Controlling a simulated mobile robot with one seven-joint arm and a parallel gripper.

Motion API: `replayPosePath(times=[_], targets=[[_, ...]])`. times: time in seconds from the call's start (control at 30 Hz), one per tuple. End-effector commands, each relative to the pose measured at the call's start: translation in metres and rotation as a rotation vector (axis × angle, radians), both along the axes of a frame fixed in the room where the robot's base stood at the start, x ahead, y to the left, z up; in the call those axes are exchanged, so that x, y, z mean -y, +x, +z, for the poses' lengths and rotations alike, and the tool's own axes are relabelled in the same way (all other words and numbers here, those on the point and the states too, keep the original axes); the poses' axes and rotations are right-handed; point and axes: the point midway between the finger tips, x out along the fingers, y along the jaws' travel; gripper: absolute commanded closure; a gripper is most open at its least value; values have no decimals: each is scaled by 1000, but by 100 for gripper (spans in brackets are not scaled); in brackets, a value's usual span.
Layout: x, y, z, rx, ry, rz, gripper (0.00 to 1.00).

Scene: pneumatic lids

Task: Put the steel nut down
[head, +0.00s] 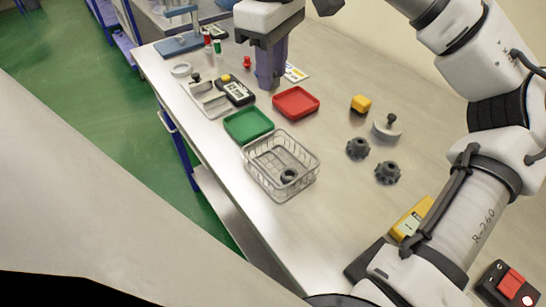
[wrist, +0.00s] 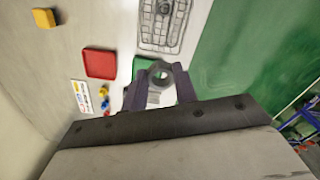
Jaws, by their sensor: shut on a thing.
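The steel nut (wrist: 160,73) is a grey ring-like piece held between the purple fingers of my gripper (wrist: 160,84) in the wrist view. In the head view my gripper (head: 269,80) is above the far part of the bench, behind the red tray. The nut cannot be made out there; the fingers hide it. The gripper is shut on the nut.
A red tray (head: 296,115), a green tray (head: 230,133) and a wire basket (head: 270,195) holding a dark ring (head: 289,175) stand nearby. A grey compartment tray (head: 222,112) and a black device (head: 246,98) lie left. Dark knobs (head: 387,173) stand right. Bare bench lies between.

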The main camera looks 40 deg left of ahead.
Motion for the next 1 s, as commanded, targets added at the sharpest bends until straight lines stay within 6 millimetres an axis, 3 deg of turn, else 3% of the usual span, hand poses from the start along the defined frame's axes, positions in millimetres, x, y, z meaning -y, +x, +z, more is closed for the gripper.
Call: replayPosePath(times=[0.5,1.0], targets=[[0,-1,-130,-6,0,3,95],[1,0,-186,-3,-1,0,95]])
